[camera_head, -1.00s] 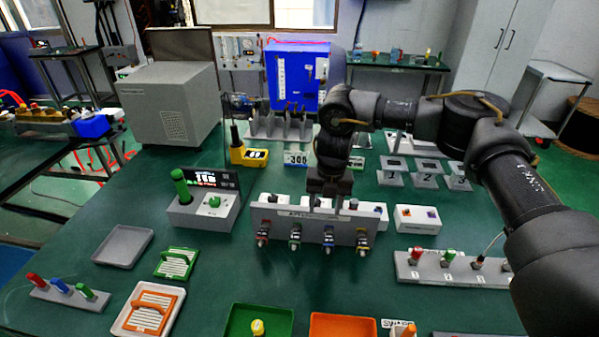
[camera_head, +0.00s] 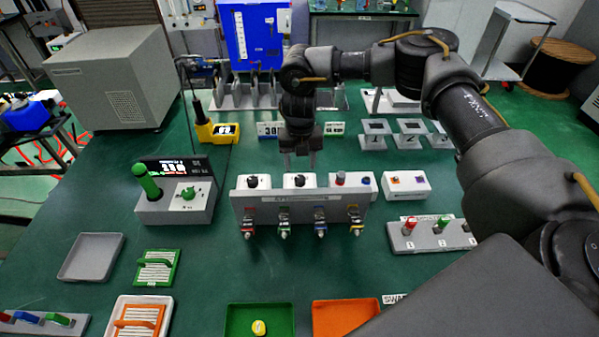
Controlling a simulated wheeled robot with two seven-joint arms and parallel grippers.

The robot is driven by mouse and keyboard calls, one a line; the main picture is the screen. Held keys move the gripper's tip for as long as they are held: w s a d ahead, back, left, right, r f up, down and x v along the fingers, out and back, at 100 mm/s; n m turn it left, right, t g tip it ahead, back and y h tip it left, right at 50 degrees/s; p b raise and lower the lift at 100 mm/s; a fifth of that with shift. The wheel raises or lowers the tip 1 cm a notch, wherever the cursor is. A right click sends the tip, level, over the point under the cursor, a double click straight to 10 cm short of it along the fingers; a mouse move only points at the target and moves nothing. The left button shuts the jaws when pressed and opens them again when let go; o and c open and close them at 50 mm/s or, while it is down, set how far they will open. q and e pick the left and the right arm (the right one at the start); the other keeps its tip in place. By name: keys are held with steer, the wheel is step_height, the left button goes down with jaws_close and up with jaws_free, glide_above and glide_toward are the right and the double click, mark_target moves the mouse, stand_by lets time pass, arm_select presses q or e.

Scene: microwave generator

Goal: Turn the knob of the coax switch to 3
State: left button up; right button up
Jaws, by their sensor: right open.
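A grey panel (camera_head: 293,211) with several coloured coax connectors along its front stands in the middle of the table. Behind its top edge sit white boxes with a left black knob (camera_head: 258,181) and a second black knob (camera_head: 299,180). I cannot tell for sure which knob is the coax switch's, and their number marks are too small to read. My right gripper (camera_head: 301,165) points down just above and behind the second black knob in the picture, open, with nothing seen between its fingers. My left gripper is out of view.
A grey box with a green knob (camera_head: 189,192) and a display stands left of the panel. A white two-button box (camera_head: 407,184) and a numbered connector strip (camera_head: 430,237) lie right. Green (camera_head: 259,308) and orange trays lie in front. Table between panel and trays is clear.

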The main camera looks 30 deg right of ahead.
mark_target(300, 178)
step_height(300, 178, down, 4)
steer(key=shift+f+p, duration=0.1)
steer(key=shift+p, duration=0.2)
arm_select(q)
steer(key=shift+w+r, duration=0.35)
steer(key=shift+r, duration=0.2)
arm_select(e)
steer(key=shift+f, duration=0.7)
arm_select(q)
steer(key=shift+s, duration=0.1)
arm_select(e)
steer(key=shift+c, duration=0.4)
steer(key=c, duration=0.9)
